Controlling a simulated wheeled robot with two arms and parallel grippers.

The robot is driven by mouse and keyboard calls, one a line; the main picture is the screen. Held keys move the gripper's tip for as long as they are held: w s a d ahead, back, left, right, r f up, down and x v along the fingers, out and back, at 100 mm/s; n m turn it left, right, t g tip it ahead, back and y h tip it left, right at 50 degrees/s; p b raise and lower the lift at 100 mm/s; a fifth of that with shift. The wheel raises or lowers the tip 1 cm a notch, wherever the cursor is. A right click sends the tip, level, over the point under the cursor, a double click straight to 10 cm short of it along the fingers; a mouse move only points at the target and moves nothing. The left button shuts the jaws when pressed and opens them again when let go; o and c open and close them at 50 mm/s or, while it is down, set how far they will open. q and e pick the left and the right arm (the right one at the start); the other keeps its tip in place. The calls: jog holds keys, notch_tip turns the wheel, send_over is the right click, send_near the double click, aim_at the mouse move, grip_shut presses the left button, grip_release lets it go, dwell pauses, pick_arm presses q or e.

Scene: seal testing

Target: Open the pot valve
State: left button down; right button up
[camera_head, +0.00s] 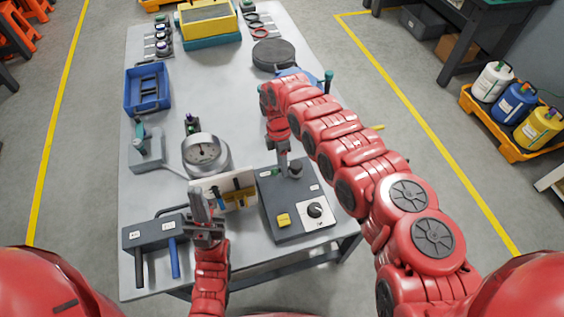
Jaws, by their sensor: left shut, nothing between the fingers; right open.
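A grey round pot-like vessel with a dial gauge (203,155) stands on the table left of centre. Left of it is a grey block with a teal handle (141,132); I cannot tell for certain which part is the pot valve. My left gripper (197,190) is shut and empty, in front of the gauge and over the near part of the table. My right gripper (282,157) is open and points down at the back of a dark control box (290,222), close to its small upright fitting (295,168). My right arm hides part of the table's right side.
The control box has a yellow button (284,220) and a black knob (315,210). A small white panel rack (240,192) and a box with black and blue handles (150,232) stand near the front. A blue tray (131,98) and dark round lid (274,54) lie farther back.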

grip_shut()
dwell(1.3)
